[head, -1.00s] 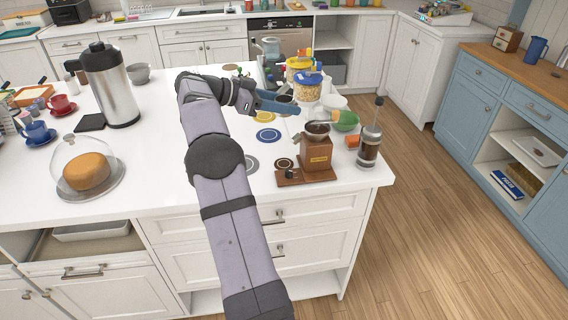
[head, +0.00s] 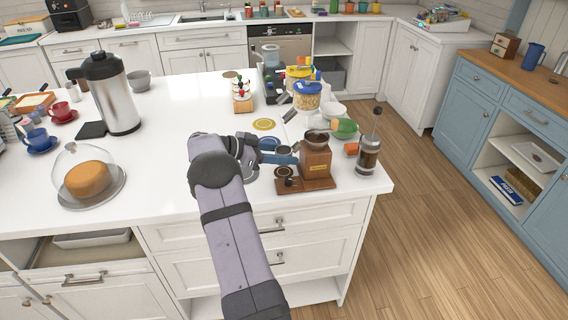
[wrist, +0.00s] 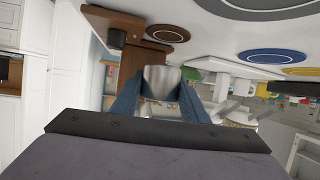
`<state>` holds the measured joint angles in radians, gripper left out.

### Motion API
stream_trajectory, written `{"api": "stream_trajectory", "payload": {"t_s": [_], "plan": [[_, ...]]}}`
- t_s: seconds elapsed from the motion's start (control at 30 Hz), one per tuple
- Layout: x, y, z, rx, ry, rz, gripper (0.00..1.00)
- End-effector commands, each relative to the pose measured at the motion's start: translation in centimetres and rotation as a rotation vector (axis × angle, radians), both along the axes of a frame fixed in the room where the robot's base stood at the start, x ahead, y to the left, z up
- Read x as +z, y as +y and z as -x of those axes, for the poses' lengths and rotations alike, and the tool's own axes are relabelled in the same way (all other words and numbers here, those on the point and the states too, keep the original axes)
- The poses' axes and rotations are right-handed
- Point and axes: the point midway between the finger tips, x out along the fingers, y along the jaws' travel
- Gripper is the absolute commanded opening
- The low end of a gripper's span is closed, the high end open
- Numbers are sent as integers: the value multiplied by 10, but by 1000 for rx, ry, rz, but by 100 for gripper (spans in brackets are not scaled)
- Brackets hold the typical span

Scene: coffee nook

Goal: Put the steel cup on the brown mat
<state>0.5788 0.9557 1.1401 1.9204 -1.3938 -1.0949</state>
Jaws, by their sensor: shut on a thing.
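The steel cup (wrist: 162,79) is between the blue fingers of my gripper (wrist: 160,92) in the wrist view, which sees the counter upside down. In the head view my gripper (head: 287,153) is low over the counter's front right part, and I cannot make out the cup clearly there. The brown mat (head: 284,173) is a small dark disc just in front of my gripper, beside the coffee grinder's base. It also shows in the wrist view (wrist: 167,34), close to the cup. The cup looks held above the counter; the exact gap is unclear.
The coffee grinder (head: 315,158) stands close to the right of my gripper, with a French press (head: 369,158) beyond. A yellow mat (head: 264,124), a blue mat (head: 268,143) and a grey mat (head: 252,173) lie nearby. Jars and bowls crowd the back right; the counter's left middle is clear.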

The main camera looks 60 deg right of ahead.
Motion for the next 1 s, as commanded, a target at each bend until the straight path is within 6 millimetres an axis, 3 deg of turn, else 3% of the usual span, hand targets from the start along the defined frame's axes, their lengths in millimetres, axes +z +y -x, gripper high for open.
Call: {"api": "stream_trajectory", "payload": {"t_s": [0.17,0.43,0.87,0.9,1.0], "plan": [[-8,0,0,1,3,-2,19],[-37,0,0,0,2,-3,19],[-42,0,0,0,1,-1,19],[-41,0,0,0,0,-1,48],[-41,0,1,-1,1,-2,48]]}}
